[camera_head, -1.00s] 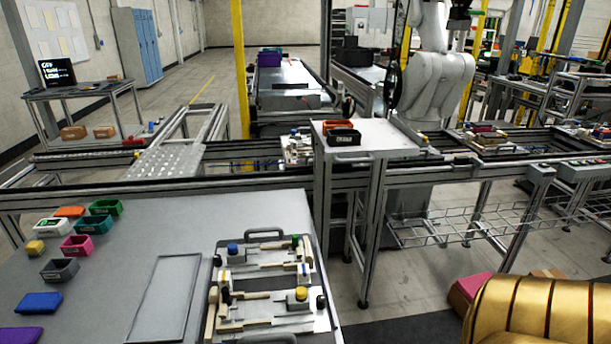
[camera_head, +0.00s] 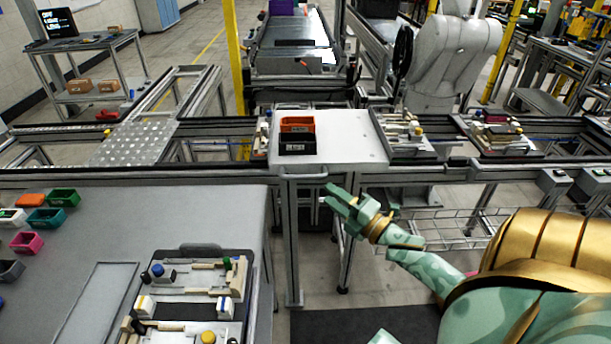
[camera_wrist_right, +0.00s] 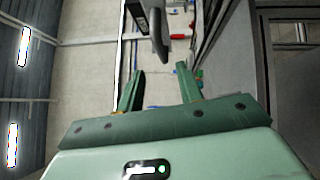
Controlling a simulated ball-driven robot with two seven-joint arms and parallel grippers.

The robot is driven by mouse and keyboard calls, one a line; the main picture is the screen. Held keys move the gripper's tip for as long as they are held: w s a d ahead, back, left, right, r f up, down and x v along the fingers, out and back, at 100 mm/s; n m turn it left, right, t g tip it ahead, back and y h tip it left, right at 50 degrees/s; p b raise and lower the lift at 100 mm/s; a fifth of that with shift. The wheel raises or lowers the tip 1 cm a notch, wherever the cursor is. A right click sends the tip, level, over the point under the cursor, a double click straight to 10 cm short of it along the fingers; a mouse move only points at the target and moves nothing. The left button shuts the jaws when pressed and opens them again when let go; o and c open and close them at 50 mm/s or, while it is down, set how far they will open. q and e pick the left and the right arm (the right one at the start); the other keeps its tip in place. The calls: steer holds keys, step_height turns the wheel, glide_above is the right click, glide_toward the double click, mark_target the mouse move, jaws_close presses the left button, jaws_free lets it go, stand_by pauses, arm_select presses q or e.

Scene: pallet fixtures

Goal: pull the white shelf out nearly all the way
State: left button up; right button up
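The white shelf (camera_head: 350,138) sits on a metal frame beyond the near table, its flat top level with the conveyor rails. A handle (camera_head: 305,174) is on its front edge. My right gripper (camera_head: 331,197) is in front of the shelf, a little right of and below the handle. In the right wrist view, my right gripper (camera_wrist_right: 160,72) has its two fingers apart with nothing between them. A dark curved bar, which looks like the handle (camera_wrist_right: 160,38), lies beyond the fingertips, apart from them. My left gripper is not in view.
An orange bin (camera_head: 297,124) and a black bin (camera_head: 297,145) stand on the shelf's left part. The near grey table (camera_head: 200,205) carries a fixture pallet (camera_head: 205,252) and several small bins. Open floor lies below the shelf's front, between its legs and my arm.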

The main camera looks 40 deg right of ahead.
mark_target(305, 177)
steer(key=w, duration=0.6)
steer(key=w+r, duration=0.1)
steer(key=w, duration=0.2)
steer(key=shift+w+a, duration=0.3)
steer(key=shift+a, duration=0.1)
steer(key=shift+c, duration=0.4)
jaws_close()
